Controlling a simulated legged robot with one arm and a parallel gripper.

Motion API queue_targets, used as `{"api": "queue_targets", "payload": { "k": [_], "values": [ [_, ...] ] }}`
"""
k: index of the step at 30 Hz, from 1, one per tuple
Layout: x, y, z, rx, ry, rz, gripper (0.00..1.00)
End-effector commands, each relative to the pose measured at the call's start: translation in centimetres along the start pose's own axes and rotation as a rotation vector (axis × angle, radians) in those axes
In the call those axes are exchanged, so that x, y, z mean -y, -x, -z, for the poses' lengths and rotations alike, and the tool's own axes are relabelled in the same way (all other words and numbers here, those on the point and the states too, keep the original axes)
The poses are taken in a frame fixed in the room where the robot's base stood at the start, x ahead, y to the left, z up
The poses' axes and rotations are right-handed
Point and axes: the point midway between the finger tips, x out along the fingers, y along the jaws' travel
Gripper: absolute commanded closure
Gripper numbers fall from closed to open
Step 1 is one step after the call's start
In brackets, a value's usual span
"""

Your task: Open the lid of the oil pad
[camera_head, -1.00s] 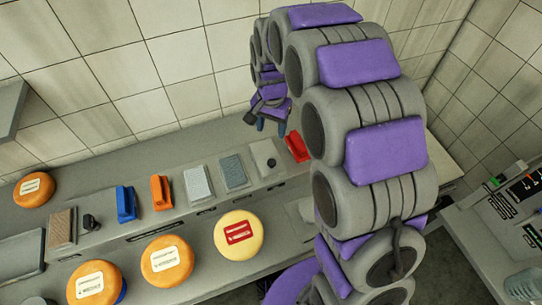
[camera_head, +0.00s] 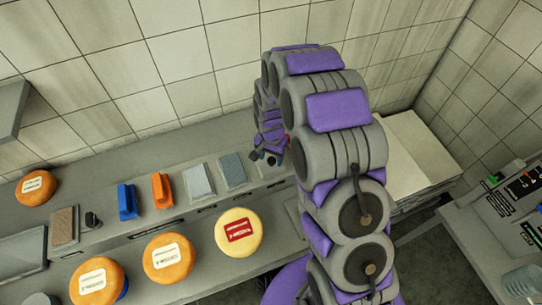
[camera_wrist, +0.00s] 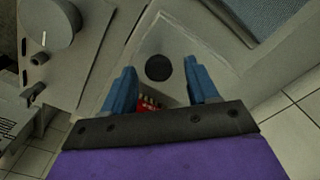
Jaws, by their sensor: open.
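The oil pad (camera_wrist: 180,43) is a grey box with a flat lid and a round black knob (camera_wrist: 158,67). In the wrist view the knob lies between and just beyond the two blue fingers. My gripper (camera_wrist: 162,76) is open with nothing between its fingers that I can see held; whether the fingers touch the lid cannot be told. In the head view my gripper (camera_head: 266,158) hangs over the pad at the right end of the ledge and hides most of it. A red object (camera_wrist: 151,104) shows behind the knob, near the gripper's base.
On the ledge to the left are a grey pad (camera_head: 232,170), a lighter pad (camera_head: 198,181), an orange tool (camera_head: 160,190) and a blue tool (camera_head: 127,201). Cheese wheels (camera_head: 238,232) stand in front. A tiled wall rises behind.

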Motion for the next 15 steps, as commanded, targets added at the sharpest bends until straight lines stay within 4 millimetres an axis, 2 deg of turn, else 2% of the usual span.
{"api": "queue_targets", "payload": {
  "k": [12,15],
  "values": [
    [0.0,-0.7,0.02,-0.001,0.0,0.001,0.41],
    [0.0,-0.7,0.03,-0.001,0.0,0.0,0.5]
  ]
}}
